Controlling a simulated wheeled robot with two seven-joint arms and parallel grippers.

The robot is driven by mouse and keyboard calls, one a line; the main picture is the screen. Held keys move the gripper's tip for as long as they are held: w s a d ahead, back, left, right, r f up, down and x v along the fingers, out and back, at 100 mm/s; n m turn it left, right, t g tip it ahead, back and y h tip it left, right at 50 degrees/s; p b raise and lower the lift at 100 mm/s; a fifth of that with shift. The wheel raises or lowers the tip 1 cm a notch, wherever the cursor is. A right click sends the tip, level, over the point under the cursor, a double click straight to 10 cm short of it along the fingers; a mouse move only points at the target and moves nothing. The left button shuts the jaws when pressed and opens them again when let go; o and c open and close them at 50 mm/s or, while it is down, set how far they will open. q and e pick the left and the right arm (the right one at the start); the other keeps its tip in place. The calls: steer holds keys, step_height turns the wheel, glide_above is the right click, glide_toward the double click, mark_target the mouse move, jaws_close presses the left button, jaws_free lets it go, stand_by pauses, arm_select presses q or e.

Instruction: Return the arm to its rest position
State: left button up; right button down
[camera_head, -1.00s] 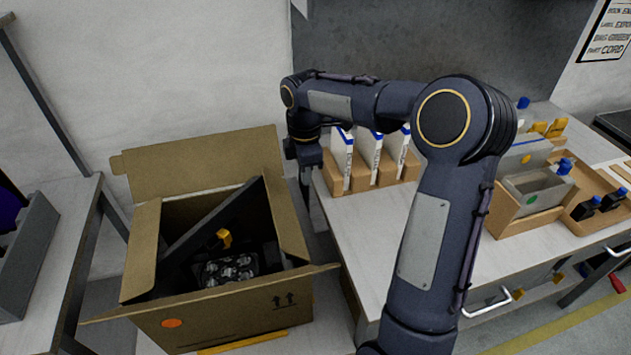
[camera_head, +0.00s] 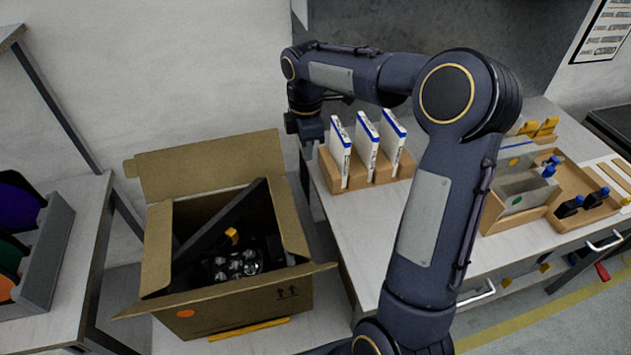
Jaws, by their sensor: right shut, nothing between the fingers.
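My right arm reaches up from the lower middle and bends over to the left. Its right gripper (camera_head: 306,138) is shut and empty, pointing down in the gap between the open cardboard box and the bench, beside the wooden rack's left end. It appears small and dark, and its fingertips are hard to make out. It seems to touch nothing. My left gripper is not in view.
The open cardboard box (camera_head: 225,298), left, holds a dark lamp part (camera_head: 238,264) and a dark panel. The bench (camera_head: 372,235) carries a wooden rack (camera_head: 365,180) with white-blue packs, a grey bin (camera_head: 525,190) and a tray of small bottles (camera_head: 590,212). A left table (camera_head: 85,235) holds coloured discs.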

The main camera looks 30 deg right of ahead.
stand_by(0.4)
steer(key=s+a+r+m+t+y, duration=0.1)
steer(key=s+a+r+m, duration=0.25)
steer(key=s, duration=0.35)
steer(key=s+a+r+m+t+y, duration=0.1)
steer(key=s+a+r+m+t, duration=0.1)
steer(key=s+m, duration=0.35)
steer(key=s+a+f+m+t+y, duration=0.1)
steer(key=s+a+f+m, duration=0.1)
steer(key=s, duration=0.4)
steer(key=s+a+f+m+t, duration=0.1)
steer(key=s+a+f+m, duration=0.1)
steer(key=s+m, duration=0.3)
steer(key=shift+s+a+f+t+y, duration=0.3)
steer(key=shift+s+a+y, duration=0.1)
steer(key=shift+s+a, duration=0.4)
